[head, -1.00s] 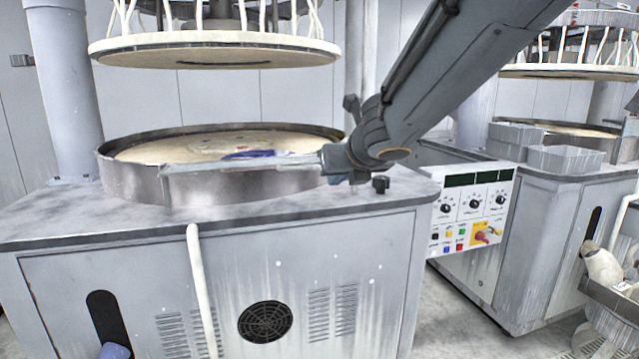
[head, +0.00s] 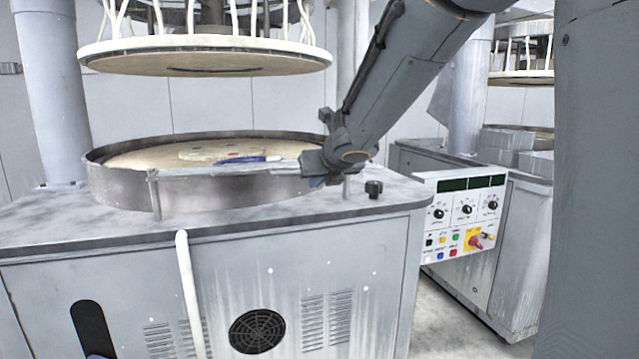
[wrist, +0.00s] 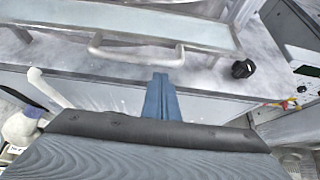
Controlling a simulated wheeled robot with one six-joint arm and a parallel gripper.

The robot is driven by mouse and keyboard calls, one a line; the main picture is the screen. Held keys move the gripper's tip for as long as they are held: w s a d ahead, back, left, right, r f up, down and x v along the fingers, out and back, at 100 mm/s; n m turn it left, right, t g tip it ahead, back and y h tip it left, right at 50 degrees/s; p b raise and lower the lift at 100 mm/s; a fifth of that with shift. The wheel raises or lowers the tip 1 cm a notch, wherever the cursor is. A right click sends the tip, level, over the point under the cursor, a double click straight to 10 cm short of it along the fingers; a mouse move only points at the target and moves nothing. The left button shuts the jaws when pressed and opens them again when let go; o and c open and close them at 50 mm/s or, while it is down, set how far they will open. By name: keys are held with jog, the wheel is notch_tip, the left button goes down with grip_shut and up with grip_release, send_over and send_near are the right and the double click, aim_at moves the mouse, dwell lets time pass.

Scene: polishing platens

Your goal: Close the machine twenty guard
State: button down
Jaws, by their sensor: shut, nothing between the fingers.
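The guard (head: 225,172) is a pale panel seen nearly edge-on in the head view, along the front rim of the round platen pan (head: 115,185). In the wrist view the guard (wrist: 120,22) spans the top of the picture, with a white bar handle (wrist: 130,58) along its near side. My gripper (wrist: 160,78) has its blue fingers shut and empty, close to the handle's right end. I cannot tell whether they touch it. In the head view my gripper (head: 317,181) is at the guard's right end, partly hidden by my wrist.
A round upper plate (head: 205,55) hangs over the pan. A black knob (head: 374,189) stands on the machine top to the right. A control panel (head: 465,215) and grey bins (head: 505,145) are farther right. A white hose (head: 190,290) runs down the cabinet front.

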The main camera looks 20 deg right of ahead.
jog(key=shift+w+r+p, duration=0.15)
jog(key=shift+r+p, duration=0.25)
jog(key=shift+r, duration=0.1)
